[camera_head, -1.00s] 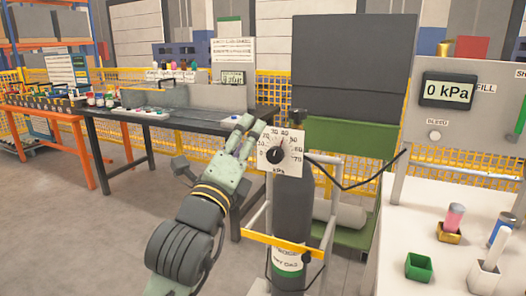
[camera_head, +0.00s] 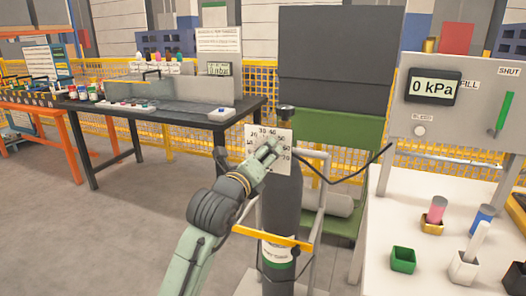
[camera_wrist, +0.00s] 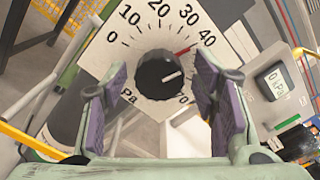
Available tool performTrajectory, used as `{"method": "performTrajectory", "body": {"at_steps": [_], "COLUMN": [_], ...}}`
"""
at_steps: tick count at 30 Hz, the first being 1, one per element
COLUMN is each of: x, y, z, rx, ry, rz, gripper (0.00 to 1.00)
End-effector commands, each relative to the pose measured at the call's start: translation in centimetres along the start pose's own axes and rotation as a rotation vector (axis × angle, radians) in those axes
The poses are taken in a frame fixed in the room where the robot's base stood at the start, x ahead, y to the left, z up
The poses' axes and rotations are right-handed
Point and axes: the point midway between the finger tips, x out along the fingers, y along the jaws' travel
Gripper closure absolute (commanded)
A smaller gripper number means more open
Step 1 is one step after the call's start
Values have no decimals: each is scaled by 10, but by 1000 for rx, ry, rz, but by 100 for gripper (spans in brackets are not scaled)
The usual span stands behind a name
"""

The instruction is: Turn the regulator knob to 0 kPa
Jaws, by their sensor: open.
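The regulator's white dial plate (camera_head: 254,131) is at the top of the dark gas cylinder (camera_head: 281,205). In the wrist view the round black knob (camera_wrist: 158,73) sits at the middle of the dial plate (camera_wrist: 135,41). Its white mark points right, slightly upward. My gripper (camera_wrist: 165,108) is open, with one purple-padded finger on each side of the knob and gaps visible. Contact is not visible. In the head view my gripper (camera_head: 267,152) covers the knob and part of the scale.
A panel display (camera_head: 432,87) reads 0 kPa, beside a green lever (camera_head: 503,113) under SHUT. A black hose runs right from the cylinder. A yellow strap (camera_head: 272,237) and metal cart frame surround it. A white table (camera_head: 382,215) with small cups stands at right.

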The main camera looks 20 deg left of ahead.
Motion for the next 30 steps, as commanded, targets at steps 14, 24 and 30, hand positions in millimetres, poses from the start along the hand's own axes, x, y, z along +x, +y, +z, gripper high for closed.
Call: {"method": "performTrajectory", "body": {"at_steps": [14, 24, 30], "x": [6, 6, 5], "y": [0, 0, 0], "z": [0, 0, 0], "rx": [1, 1, 1], "ry": [-1, -1, -2], "rz": [0, 0, 0], "gripper": [53, 76, 90]}}
